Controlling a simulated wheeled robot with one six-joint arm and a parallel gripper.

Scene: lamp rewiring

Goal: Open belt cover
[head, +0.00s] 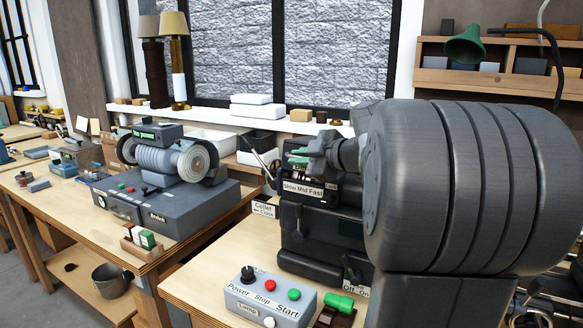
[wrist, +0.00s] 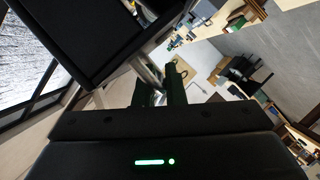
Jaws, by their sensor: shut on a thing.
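A dark machine (head: 290,238) stands on the right-hand bench with a "Slow Mid Fast" label (head: 303,188) on its upper front. My gripper (head: 300,157) is at the top of this machine, just above the label. Its green fingers show, and much of the machine behind is hidden by my large grey arm. In the wrist view, my gripper (wrist: 160,92) is shut on a pale metal bar, seemingly the handle (wrist: 147,74) of the belt cover. A dark box-like part (wrist: 98,38), likely the belt cover, fills the upper left, tilted in the picture. Its hinge is not visible.
A control box (head: 268,300) with Power, Stop and Start buttons sits in front of the machine. A grey grinder-like machine (head: 165,190) stands on the left bench. A windowsill with white boxes (head: 252,106) runs behind. A green lamp (head: 465,48) hangs at upper right.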

